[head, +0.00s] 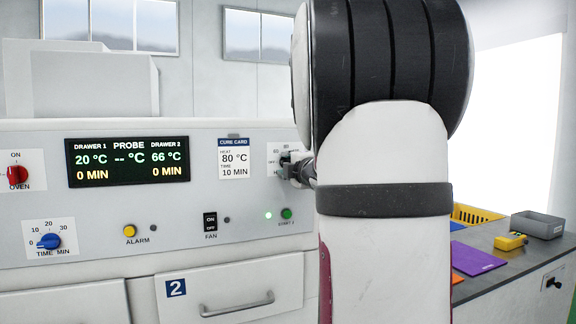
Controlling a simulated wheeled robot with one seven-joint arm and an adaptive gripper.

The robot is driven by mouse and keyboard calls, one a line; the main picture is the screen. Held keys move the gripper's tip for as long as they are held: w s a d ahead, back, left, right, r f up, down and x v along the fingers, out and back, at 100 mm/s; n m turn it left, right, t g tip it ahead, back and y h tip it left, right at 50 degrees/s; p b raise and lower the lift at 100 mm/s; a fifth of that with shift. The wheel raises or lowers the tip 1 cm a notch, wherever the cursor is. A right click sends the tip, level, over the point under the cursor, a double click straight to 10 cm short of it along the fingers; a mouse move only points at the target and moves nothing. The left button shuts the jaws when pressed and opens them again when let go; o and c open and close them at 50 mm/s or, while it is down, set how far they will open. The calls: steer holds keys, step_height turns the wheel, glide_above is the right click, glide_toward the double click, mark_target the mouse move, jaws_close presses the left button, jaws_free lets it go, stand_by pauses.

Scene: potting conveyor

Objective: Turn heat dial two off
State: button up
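A dial plate (282,149) with temperature marks sits on the right of the grey control panel, above the green START 2 button. My gripper (289,167) is at this plate, in front of where its dial would be. The gripper and my arm hide the dial, so its setting and any contact do not show. The fingers are too small and covered to tell if they are open or shut. The display (127,162) reads 66 °C and 0 MIN for drawer 2, and 20 °C and 0 MIN for drawer 1.
The fan switch (210,222), yellow alarm button (129,231), blue time dial (50,241) and red oven dial (17,175) lie left. Drawer 2's handle (237,308) juts out below.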

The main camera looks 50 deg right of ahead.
steer(key=v, duration=1.2)
steer(key=shift+f, duration=0.1)
